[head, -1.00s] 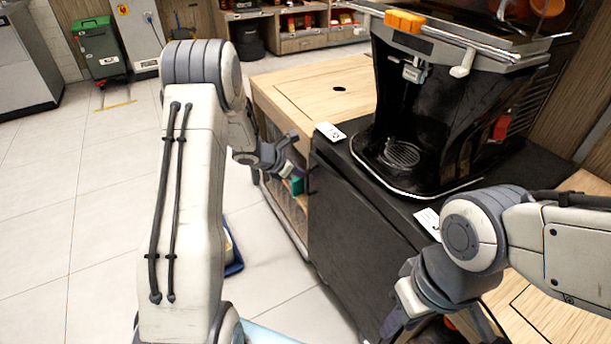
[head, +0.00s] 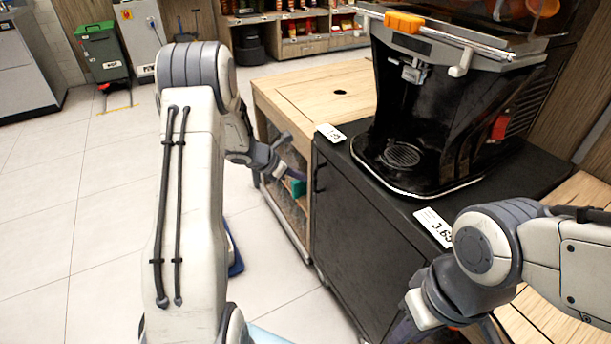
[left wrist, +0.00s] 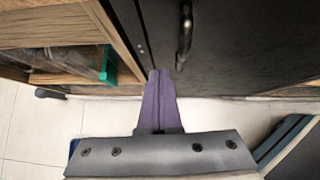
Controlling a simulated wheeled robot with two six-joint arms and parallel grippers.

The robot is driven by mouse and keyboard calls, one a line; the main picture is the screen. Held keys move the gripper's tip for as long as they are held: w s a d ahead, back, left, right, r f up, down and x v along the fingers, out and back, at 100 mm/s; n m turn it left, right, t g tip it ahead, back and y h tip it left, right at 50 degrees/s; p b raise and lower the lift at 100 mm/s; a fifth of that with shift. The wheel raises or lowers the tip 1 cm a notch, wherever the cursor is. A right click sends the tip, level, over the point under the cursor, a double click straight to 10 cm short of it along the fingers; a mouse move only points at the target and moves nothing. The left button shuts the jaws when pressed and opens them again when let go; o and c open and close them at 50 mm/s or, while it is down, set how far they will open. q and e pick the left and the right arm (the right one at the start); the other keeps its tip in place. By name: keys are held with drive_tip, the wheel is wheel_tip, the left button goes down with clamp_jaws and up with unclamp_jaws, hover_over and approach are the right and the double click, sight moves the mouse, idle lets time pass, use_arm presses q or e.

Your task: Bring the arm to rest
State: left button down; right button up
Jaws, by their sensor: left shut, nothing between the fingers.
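My left gripper (head: 294,174) is in front of the wooden counter and black cabinet, below counter-top height. In the left wrist view its purple fingers (left wrist: 162,98) are together with nothing between them. They point toward the black cabinet door (left wrist: 225,45) and its dark handle (left wrist: 184,38); whether they touch it I cannot tell. My right gripper (head: 405,328) is at the bottom edge of the head view, mostly cut off, so its jaws cannot be judged.
A black juicer (head: 440,120) stands on the black cabinet top (head: 375,195). The wooden counter (head: 305,90) adjoins it, with open shelves below holding a green item (head: 298,187). A blue-edged object (head: 236,262) is on the floor. Tiled floor (head: 100,220) at left is clear.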

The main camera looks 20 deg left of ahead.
use_arm(q)
drive_tip(key=p+v, duration=0.1)
drive_tip(key=v, duration=0.8)
drive_tip(key=shift+w+a+r+p, duration=0.2)
drive_tip(key=shift+w+p, duration=0.05)
drive_tip(key=shift+p, duration=0.05)
drive_tip(key=d+r+n+t+y, duration=0.1)
drive_tip(key=d+r+n+y, duration=0.1)
drive_tip(key=d+r+n, duration=0.45)
drive_tip(key=d+r+n+y, duration=0.3)
drive_tip(key=d+n, duration=0.5)
drive_tip(key=n, duration=0.2)
drive_tip(key=s+d+n+g, duration=0.3)
drive_tip(key=s+d+n, duration=0.25)
drive_tip(key=s, duration=0.55)
drive_tip(key=s+d+n+g+h+p, duration=0.1)
drive_tip(key=s+d+n+g, duration=0.25)
drive_tip(key=s+n, duration=0.55)
drive_tip(key=s+d+n+g, duration=0.2)
drive_tip(key=s+d+n, duration=0.25)
drive_tip(key=s, duration=0.85)
wheel_tip(320, 180, up, 22)
drive_tip(key=p, duration=2.2)
drive_tip(key=shift+p, duration=0.4)
